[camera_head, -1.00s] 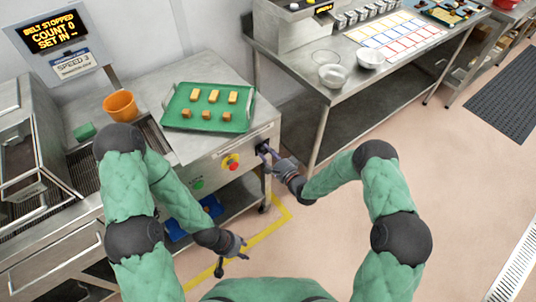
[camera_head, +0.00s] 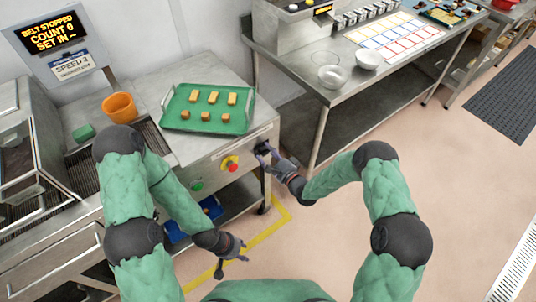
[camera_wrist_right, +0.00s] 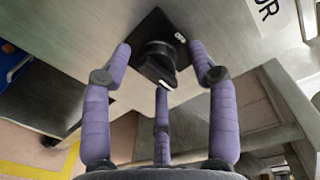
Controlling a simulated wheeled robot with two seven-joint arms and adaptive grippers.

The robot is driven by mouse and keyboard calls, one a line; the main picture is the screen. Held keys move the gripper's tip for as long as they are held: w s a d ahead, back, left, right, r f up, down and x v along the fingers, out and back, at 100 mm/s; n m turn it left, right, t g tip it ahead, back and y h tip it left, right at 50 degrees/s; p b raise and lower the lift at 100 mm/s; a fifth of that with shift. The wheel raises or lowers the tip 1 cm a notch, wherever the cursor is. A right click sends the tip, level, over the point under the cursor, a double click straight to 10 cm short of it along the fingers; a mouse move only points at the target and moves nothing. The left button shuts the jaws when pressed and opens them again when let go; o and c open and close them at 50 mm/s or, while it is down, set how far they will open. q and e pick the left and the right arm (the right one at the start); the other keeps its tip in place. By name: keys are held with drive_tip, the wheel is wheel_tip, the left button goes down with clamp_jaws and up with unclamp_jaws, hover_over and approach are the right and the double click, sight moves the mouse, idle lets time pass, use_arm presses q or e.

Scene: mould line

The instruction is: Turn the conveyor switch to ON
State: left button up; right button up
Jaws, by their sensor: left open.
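The conveyor switch is a black rotary knob (camera_wrist_right: 157,63) on a dark square plate on the machine's side panel. A white mark shows on the knob's lower end. My right gripper (camera_wrist_right: 160,62) has its purple fingers spread around the knob, with gaps at the sides; contact with the lower finger cannot be told. In the head view, my right gripper (camera_head: 267,157) is at the panel's right end and partly covers the switch (camera_head: 262,147). My left gripper (camera_head: 233,258) is open and empty, low in front of the machine. The display (camera_head: 50,32) reads "BELT STOPPED".
A red button on a yellow base (camera_head: 230,164) and a green button (camera_head: 197,186) sit left of the switch. A green tray (camera_head: 236,122) with several small pieces and an orange bucket (camera_head: 119,107) stand above. A steel table (camera_head: 300,62) stands at the right.

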drive_tip(key=shift+s, duration=0.1)
drive_tip(key=v, duration=1.1)
drive_tip(key=shift+s+d, duration=0.3)
drive_tip(key=s+d+f+n+g+h, duration=0.2)
drive_tip(key=s+f+n+g+h, duration=0.4)
drive_tip(key=f, duration=0.4)
drive_tip(key=s+f+n+g, duration=0.1)
drive_tip(key=s+n+g, duration=0.1)
drive_tip(key=s, duration=0.7)
drive_tip(key=s+f+n+g, duration=0.2)
drive_tip(key=s+g, duration=0.3)
drive_tip(key=s, duration=0.4)
drive_tip(key=shift+f+n+g, duration=0.3)
drive_tip(key=shift+n, duration=0.1)
